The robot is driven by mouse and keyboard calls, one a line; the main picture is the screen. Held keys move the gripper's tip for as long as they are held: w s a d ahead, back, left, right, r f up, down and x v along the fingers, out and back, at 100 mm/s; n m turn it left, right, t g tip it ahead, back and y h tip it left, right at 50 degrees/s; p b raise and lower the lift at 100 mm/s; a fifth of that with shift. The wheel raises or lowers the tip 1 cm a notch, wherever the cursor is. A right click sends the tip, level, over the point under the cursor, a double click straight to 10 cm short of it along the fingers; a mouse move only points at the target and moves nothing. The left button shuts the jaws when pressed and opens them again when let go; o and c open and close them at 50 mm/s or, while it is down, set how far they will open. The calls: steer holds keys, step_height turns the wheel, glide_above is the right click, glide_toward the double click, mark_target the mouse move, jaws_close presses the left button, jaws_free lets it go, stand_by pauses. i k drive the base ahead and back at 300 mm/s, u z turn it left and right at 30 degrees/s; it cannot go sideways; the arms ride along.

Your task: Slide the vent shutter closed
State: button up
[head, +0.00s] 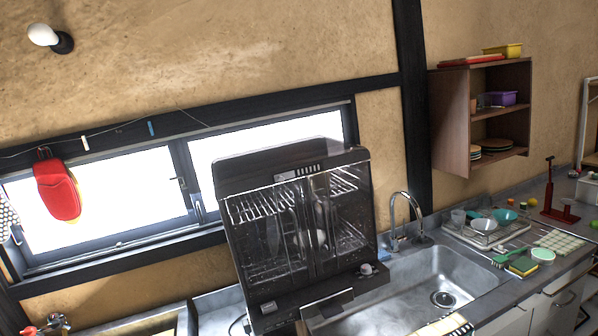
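A dark dish dryer (228,225) with clear front doors stands left of the sink, in front of the window. On its upper front edge is a small pale slatted strip (308,169), which looks like the vent. It is too small to tell how far its shutter stands open or shut. Dishes and wire racks show through the doors. A small light knob (366,269) sits at the dryer's lower right. My gripper is not in view.
A steel sink (470,273) with a faucet (405,215) lies to the right. Beyond it are a dish rack (485,236), a sponge (522,266) and a wall shelf (452,120). A red oven mitt (57,188) hangs at the left.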

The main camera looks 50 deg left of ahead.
mark_target(279, 178)
steer(key=u, duration=0.4)
steer(key=i, duration=1.25)
steer(key=u, duration=0.6)
